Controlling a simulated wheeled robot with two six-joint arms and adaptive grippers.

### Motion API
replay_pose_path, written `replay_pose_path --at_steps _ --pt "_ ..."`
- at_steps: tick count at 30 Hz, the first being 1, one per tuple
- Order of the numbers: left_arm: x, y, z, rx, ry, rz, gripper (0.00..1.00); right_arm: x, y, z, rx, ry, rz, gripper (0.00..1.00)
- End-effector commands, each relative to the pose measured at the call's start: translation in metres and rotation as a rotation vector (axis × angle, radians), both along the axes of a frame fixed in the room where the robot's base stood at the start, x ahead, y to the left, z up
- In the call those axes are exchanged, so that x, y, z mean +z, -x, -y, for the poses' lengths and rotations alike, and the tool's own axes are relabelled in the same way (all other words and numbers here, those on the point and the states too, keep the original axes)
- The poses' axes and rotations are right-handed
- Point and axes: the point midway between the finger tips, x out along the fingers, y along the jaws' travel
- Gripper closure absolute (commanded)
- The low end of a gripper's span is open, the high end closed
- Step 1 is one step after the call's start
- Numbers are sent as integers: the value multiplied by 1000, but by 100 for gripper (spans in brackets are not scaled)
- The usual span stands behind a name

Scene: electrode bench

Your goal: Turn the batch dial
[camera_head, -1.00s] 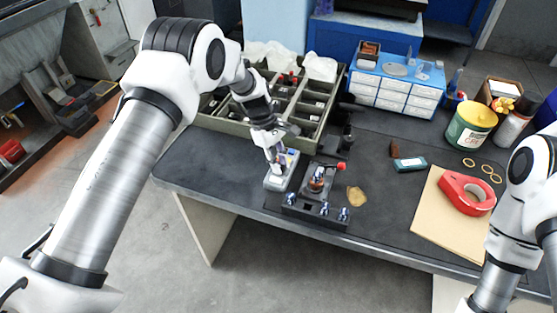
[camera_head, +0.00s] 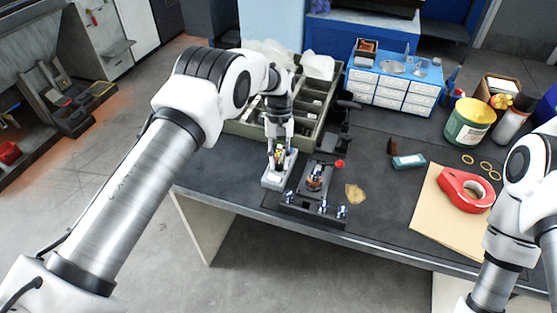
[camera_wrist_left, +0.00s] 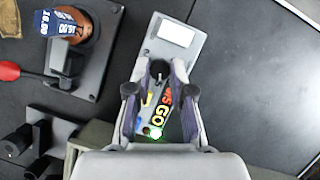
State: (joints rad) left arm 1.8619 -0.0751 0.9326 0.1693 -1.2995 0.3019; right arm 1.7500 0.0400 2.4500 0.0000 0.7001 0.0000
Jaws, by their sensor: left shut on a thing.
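A small grey box (camera_head: 268,182) stands on the dark bench, left of the black fixture. In the left wrist view the box (camera_wrist_left: 154,48) carries a white label, and a green light glows low on it. The fingers hide the dial's sides. My right arm is at the right edge; its gripper is out of view.
A black fixture (camera_head: 300,207) with metal knobs and a red-tipped lever stands just right of the box. A divided green bin (camera_head: 250,130) is behind. A blue drawer cabinet (camera_head: 395,85), a tape dispenser (camera_head: 466,190) and a brown folder (camera_head: 430,225) lie further right.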

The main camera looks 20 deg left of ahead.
Motion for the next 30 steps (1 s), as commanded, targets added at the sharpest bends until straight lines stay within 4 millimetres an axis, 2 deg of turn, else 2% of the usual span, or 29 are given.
replay_pose_path --at_steps 8,22,23,30 --pt "-3 2 1 -86 1 -8 100 -2 0 0 0 0 0 50" --pt "-3 2 1 -99 0 -8 100 -2 0 0 0 0 0 50" --pt "-3 2 1 -98 1 -8 68 -2 0 0 0 0 0 50" --pt "-2 1 1 -98 0 -4 68 -2 0 0 0 0 0 50"
